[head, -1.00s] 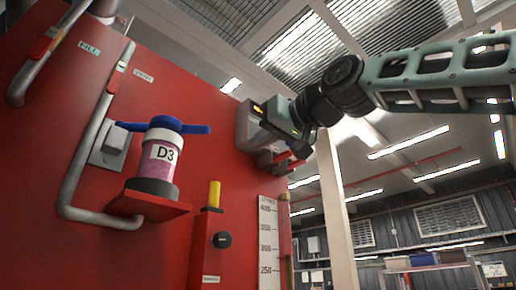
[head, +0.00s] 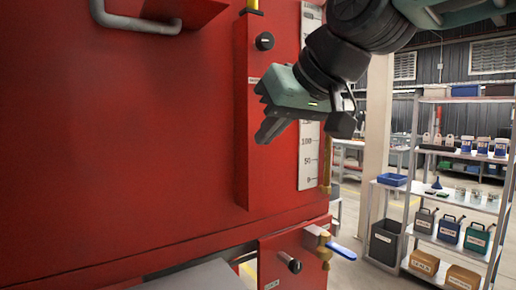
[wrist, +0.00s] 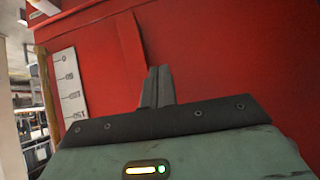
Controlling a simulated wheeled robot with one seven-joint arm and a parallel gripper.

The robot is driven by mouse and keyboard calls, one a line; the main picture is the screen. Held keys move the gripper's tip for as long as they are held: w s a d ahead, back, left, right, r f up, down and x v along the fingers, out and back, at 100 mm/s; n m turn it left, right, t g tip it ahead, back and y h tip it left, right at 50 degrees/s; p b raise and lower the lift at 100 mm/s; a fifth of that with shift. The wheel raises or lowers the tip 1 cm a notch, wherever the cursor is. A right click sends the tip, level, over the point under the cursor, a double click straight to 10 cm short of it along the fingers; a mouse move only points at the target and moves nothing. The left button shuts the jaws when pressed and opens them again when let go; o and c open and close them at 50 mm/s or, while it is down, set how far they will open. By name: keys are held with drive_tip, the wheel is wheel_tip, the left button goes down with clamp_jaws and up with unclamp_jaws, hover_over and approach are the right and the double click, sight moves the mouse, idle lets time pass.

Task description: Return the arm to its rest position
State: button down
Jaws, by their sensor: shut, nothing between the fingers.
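My gripper (head: 268,131) hangs in the upper middle of the head view, in front of the red tank panel (head: 120,150). Its fingers are shut with nothing between them, and they point down and to the left. In the wrist view the closed fingers (wrist: 157,87) stand together against the red panel, touching nothing that I can see. My arm comes in from the top right of the head view, with its dark wrist joint bent above the gripper.
A white level scale (head: 310,160) and a narrow red box with a black knob (head: 264,41) are close behind my gripper. Below are a blue-handled valve (head: 341,251) and another black knob (head: 289,262). Shelves (head: 440,184) with cans and boxes stand right, beyond a pale post (head: 376,130).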

drive_tip(key=s+d+f+g+h, duration=0.15)
drive_tip(key=s+f, duration=0.25)
drive_tip(key=f, duration=0.5)
drive_tip(key=s+d+f+g+h, duration=0.1)
drive_tip(key=s+d+f+g, duration=0.1)
drive_tip(key=s+f, duration=0.5)
drive_tip(key=s+d+f+g+h, duration=0.1)
drive_tip(key=s+d+f+g, duration=0.1)
drive_tip(key=s+d+f, duration=0.2)
drive_tip(key=s+d+f+n+g+h, duration=0.1)
drive_tip(key=s+d+f, duration=0.4)
drive_tip(key=f, duration=0.6)
drive_tip(key=shift+s+f+g+h, duration=0.2)
drive_tip(key=shift+s+g+h, duration=0.25)
drive_tip(key=shift+s+h, duration=0.2)
